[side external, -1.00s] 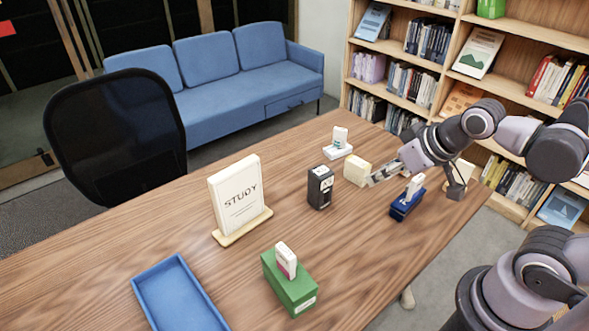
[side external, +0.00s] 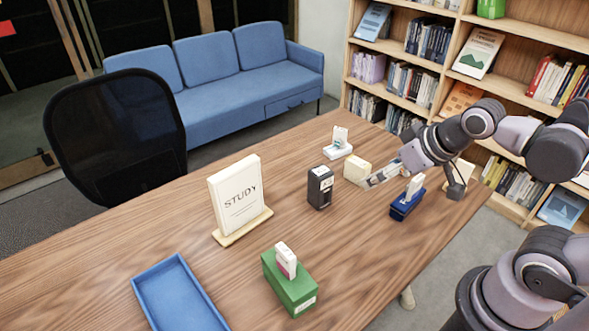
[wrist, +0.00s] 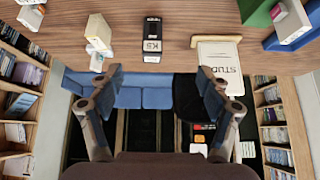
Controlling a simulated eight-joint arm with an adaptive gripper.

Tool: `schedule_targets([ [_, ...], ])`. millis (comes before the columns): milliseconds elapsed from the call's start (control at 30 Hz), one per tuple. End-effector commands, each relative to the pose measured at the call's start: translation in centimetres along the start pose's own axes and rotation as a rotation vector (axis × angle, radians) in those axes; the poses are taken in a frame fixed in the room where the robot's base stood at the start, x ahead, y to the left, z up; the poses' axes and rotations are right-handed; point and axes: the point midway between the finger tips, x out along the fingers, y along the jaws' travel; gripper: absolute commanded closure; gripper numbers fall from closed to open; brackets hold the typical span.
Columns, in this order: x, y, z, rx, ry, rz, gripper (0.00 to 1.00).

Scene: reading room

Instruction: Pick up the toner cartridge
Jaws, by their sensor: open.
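The toner cartridge appears to be the upright black block with a white label (side external: 320,187), standing on the wooden table between the cream box and the STUDY sign. In the wrist view the black block (wrist: 152,42) shows its "K5" marking, ahead of my gripper and roughly centred between the fingers. My gripper (side external: 371,182) is open and empty, to the right of the black block and apart from it, close to the cream box (side external: 357,170). Both spread fingers show in the wrist view (wrist: 158,72).
A white stand (side external: 337,152), a blue box (side external: 406,205) and a green box (side external: 289,285) each carry a small white upright piece. The STUDY sign (side external: 238,195) stands left of the black block. A blue tray (side external: 180,295) lies front left. The table between the black and green boxes is clear.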

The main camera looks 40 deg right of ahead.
Motion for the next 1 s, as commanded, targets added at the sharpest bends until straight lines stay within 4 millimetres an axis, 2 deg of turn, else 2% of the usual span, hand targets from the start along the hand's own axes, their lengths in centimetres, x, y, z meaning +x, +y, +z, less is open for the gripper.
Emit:
schedule_targets([
  [167, 0.1, 0.0, -0.7, 0.043, -0.021, 0.006, 0.23],
  [467, 1.7, 0.3, -4.9, 0.348, -0.157, 0.095, 0.23],
  [767, 5.7, 0.4, -8.7, 0.696, -0.256, 0.267, 0.23],
  [1000, 10.2, 0.2, -10.8, 0.973, -0.279, 0.448, 0.23],
])
